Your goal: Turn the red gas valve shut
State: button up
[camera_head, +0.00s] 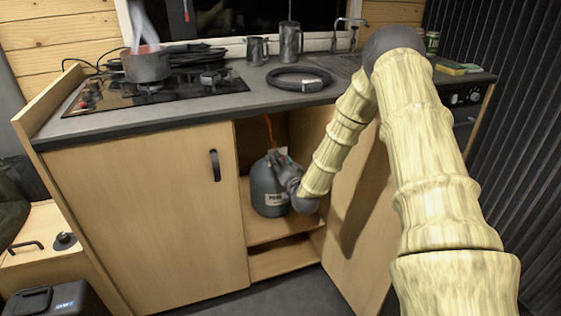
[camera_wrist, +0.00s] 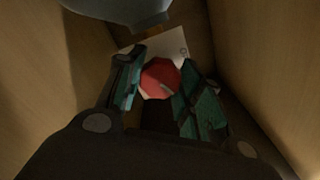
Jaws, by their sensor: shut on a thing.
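The red gas valve (camera_wrist: 160,78) shows in the wrist view between the two teal-padded fingers of my gripper (camera_wrist: 158,88). The fingers stand on either side of its knob and are shut on it. A pale mark shows on the knob. In the head view my arm reaches into the open cupboard, and my gripper (camera_head: 282,166) is at the top of a grey gas bottle (camera_head: 268,193). The valve is hidden there behind my wrist. The bottle stands upright on the cupboard shelf, with an orange hose (camera_head: 269,128) rising above it.
The cupboard walls are close on both sides of my gripper. A closed door (camera_head: 145,215) is left of the opening and an open door (camera_head: 352,225) is right. On the counter above, a pot (camera_head: 146,65) with flames or smoke over it stands on the hob (camera_head: 160,96).

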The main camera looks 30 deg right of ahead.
jog(key=m, duration=0.5)
jog(key=shift+d, duration=0.15)
jog(key=shift+m, duration=0.3)
dwell(0.3)
jog(key=o, duration=1)
jog(key=shift+s, duration=0.1)
jog(key=shift+o, duration=0.2)
jog(key=v, duration=0.7)
jog(key=shift+s, duration=0.15)
